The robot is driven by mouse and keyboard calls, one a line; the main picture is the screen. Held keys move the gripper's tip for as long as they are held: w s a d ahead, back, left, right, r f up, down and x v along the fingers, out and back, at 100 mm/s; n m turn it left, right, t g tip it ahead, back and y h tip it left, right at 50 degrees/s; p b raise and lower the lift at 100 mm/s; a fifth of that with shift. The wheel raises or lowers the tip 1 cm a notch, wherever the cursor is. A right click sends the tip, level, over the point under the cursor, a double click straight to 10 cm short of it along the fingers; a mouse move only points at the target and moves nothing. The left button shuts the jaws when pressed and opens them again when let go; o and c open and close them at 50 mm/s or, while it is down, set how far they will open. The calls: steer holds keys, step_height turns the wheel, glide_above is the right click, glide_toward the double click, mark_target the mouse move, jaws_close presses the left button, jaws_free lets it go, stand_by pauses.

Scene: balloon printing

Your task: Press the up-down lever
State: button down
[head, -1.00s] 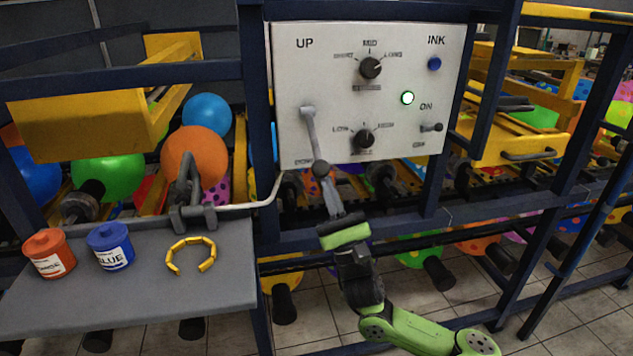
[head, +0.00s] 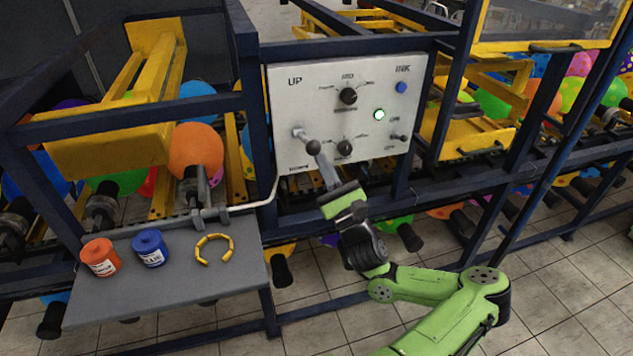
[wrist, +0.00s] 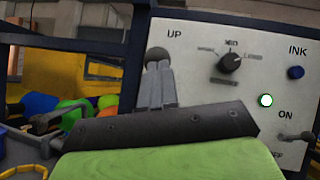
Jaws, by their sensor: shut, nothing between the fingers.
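The up-down lever (head: 305,140) is a grey arm with a dark round knob, on the left side of the white control panel (head: 285,90), between the UP label and the lower label. It points out from the panel and slightly down. My gripper (head: 318,158) is shut and empty, its fingertips at the underside of the knob; they look to be touching, but contact is not certain. In the wrist view the knob (wrist: 157,56) sits just beyond the tips of my shut gripper (wrist: 160,75) and the lever arm is hidden.
The panel also holds two dark dials, a blue INK button (head: 401,87), a lit green-white lamp (head: 379,114) and an ON switch (head: 398,138). Left stands a grey table (head: 190,289) with an orange pot, a blue pot and a yellow ring. Dark blue frame bars surround the panel.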

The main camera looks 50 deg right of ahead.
steer(key=r+p, duration=0.1)
steer(key=r, duration=0.1)
steer(key=r+p, duration=0.1)
steer(key=p, duration=0.1)
steer(key=w+r+p, duration=0.1)
steer(key=r, duration=0.1)
steer(key=shift+d+r+p, duration=0.3)
steer(key=shift+d+p, duration=0.05)
steer(key=shift+s+r, duration=0.1)
steer(key=shift+r, duration=0.05)
